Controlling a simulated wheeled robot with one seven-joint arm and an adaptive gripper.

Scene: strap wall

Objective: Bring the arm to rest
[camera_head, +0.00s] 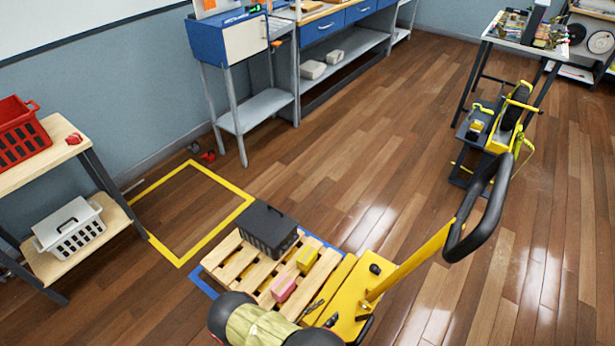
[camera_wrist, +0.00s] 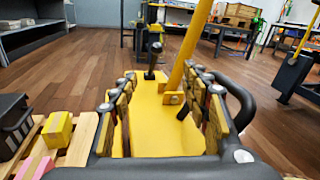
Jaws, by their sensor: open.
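My gripper (camera_wrist: 163,92) is open and empty in the wrist view, with its two fingers apart on either side. Between and beyond the fingers are the yellow body of a pallet truck (camera_wrist: 158,126) and its slanted yellow handle bar. Whether the fingers touch the truck I cannot tell. In the head view my arm shows at the bottom edge, over the near side of the wooden pallet (camera_head: 231,259). The pallet truck (camera_head: 346,302) is just right of the arm, and its black handle loop (camera_head: 482,212) rises to the right.
A dark crate (camera_head: 268,228), a yellow block (camera_head: 307,259) and a pink block (camera_head: 283,287) are on the pallet. A yellow floor outline (camera_head: 216,178) is empty. A shelf with a red basket (camera_head: 20,131) and a white basket (camera_head: 70,229) stands left. Floor right of the truck is clear.

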